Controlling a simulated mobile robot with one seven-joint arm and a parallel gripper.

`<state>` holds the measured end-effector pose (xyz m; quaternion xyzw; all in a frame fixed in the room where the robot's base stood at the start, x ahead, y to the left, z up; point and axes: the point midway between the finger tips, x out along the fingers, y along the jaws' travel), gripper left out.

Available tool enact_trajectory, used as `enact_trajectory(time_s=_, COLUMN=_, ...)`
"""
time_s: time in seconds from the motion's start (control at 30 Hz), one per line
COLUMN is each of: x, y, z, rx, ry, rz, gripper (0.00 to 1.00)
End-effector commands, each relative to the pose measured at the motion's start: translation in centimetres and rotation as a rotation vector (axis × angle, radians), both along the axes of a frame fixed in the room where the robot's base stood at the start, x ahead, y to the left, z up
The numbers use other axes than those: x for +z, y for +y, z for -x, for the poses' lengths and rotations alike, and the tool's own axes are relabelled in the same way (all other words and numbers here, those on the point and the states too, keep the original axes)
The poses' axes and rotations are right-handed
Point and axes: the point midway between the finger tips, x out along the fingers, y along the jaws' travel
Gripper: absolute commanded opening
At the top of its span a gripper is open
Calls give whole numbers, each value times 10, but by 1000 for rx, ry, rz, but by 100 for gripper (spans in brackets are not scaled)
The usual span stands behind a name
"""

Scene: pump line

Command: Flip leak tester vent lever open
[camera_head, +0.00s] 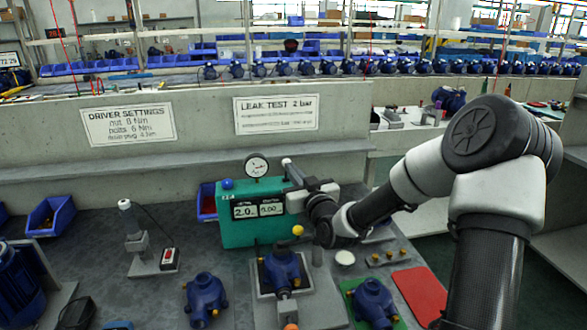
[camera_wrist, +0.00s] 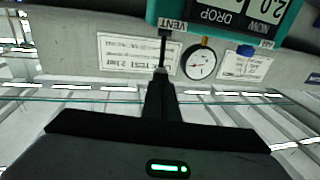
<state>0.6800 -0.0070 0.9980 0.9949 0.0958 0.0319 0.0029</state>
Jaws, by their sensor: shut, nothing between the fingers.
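The leak tester (camera_head: 240,232) is a green box on the bench with a lit display reading 2.0, a round gauge on top and a blue button. It also shows upside down in the wrist view (camera_wrist: 205,14), with a VENT label (camera_wrist: 173,25). A thin dark vent lever (camera_wrist: 163,48) stands out beside that label, in line with my fingers. My gripper (camera_wrist: 161,74) is shut and empty, its fingertips at or very near the lever's end. I cannot tell whether they touch. In the head view my wrist is at the tester's right side and hides that side.
A blue pump (camera_head: 282,268) sits in a fixture in front of the tester, with a yellow ball (camera_head: 298,230) above it. More blue pumps stand at left (camera_head: 205,297) and on a green mat (camera_head: 372,300). A red mat (camera_head: 420,295) lies at right. A low wall (camera_head: 190,158) stands behind.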

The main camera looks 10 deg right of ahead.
Motion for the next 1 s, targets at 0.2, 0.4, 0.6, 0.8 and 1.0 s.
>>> enact_trajectory(time_s=0.2, x=26, y=1, z=-14, rx=2, ry=184, rz=3, gripper=0)
enact_trajectory(time_s=0.4, x=32, y=1, z=-29, rx=1, ry=367, rz=1, gripper=0)
enact_trajectory(time_s=0.6, x=32, y=1, z=-42, rx=0, ry=522, rz=0, gripper=0)
enact_trajectory(time_s=0.8, x=27, y=1, z=-49, rx=1, ry=608, rz=-1, gripper=0)
enact_trajectory(time_s=1.0, x=28, y=0, z=-53, rx=0, ry=604, rz=-1, gripper=0)
